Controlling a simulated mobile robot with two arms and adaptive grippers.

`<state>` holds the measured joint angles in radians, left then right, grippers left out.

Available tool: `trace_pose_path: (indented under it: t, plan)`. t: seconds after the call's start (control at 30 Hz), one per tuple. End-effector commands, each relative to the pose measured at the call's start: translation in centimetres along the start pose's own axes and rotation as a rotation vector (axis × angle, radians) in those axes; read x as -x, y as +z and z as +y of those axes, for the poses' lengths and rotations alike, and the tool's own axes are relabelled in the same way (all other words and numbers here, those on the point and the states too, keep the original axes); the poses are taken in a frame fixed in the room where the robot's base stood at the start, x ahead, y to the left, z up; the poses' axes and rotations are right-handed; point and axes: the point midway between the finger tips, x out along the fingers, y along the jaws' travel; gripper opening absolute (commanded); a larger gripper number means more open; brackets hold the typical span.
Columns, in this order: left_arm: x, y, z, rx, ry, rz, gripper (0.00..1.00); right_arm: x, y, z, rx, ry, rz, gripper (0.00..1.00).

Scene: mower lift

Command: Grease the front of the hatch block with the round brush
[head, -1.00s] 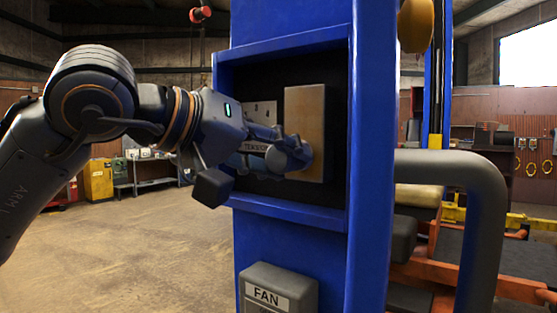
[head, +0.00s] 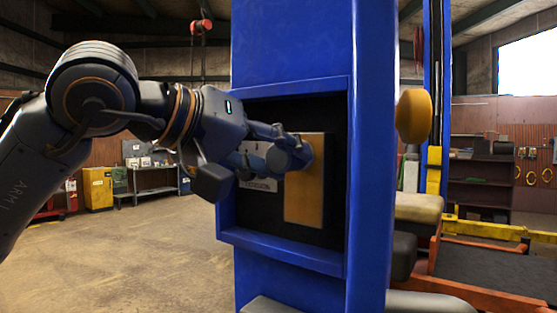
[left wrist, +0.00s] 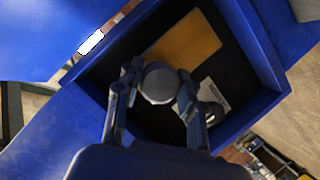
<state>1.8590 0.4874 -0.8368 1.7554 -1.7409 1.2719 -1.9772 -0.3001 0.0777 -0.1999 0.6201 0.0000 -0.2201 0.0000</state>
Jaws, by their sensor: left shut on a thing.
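The hatch block (head: 305,203) is an upright rectangular block inside a dark recess of the blue post. Its front is amber, and it also shows in the left wrist view (left wrist: 188,42). My left gripper (head: 290,152) is at the block's upper part and hides some of its top. It is shut on the round brush, whose grey round body (left wrist: 158,83) sits between the fingers in the left wrist view. The bristles are hidden, so I cannot tell whether they touch the block. My right gripper is not in view.
A blue frame (head: 290,252) rims the recess closely around my left gripper. A small lettered plate (head: 259,185) is left of the block. A yellow round pad (head: 414,115) sticks out right of the post. The floor (head: 130,250) at left is clear.

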Motion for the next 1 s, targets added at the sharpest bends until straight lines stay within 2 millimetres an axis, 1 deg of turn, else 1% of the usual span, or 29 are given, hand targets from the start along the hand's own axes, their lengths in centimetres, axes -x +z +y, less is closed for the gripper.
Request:
trace_pose_path:
  t: [0.17,0.4,0.57,0.77,1.0]
  plan:
    - [0.3,-0.7,0.5,0.000,0.002,0.002,0.13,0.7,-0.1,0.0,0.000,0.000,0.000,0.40]
    - [1.1,-2.4,1.7,0.000,0.001,0.003,0.13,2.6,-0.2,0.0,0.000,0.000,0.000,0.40]
    - [1.2,-2.8,2.0,0.001,0.001,0.002,0.13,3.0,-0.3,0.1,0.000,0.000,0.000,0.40]
    - [0.9,-2.3,1.6,0.001,0.001,0.002,0.13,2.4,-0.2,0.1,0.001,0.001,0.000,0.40]
    - [0.3,-0.5,0.4,0.001,0.000,0.000,0.13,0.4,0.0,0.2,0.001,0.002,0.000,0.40]
